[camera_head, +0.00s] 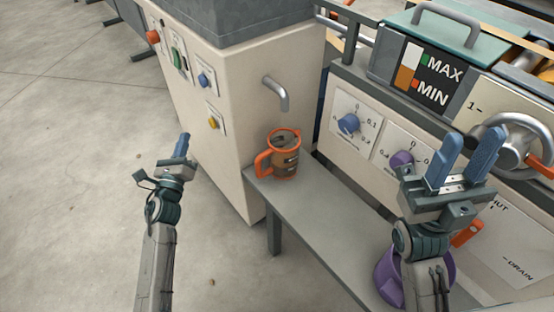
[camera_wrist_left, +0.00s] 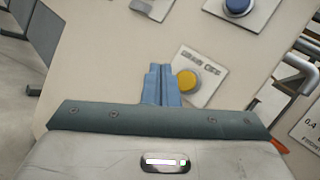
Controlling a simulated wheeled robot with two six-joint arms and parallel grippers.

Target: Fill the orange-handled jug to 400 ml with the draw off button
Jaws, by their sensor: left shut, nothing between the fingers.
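The orange-handled jug (camera_head: 285,158) stands upright on a grey bench (camera_head: 300,200), below the bent metal spout (camera_head: 277,92) of the cream cabinet. Its fill level cannot be read. The yellow draw off button (camera_head: 213,123) is on the cabinet side; it also shows in the left wrist view (camera_wrist_left: 187,81), under its label. My left gripper (camera_head: 182,143) is shut and empty, left of the cabinet. In the left wrist view its fingertips (camera_wrist_left: 160,72) appear just left of the yellow button; contact cannot be told. My right gripper (camera_head: 465,158) is open and empty, above a purple jug (camera_head: 386,277).
Red (camera_head: 153,37), green (camera_head: 176,56) and blue (camera_head: 203,79) buttons sit above the yellow one. Blue (camera_head: 348,124) and purple (camera_head: 401,160) dials and a metal handwheel (camera_head: 518,150) are on the right machine. The floor at left is clear.

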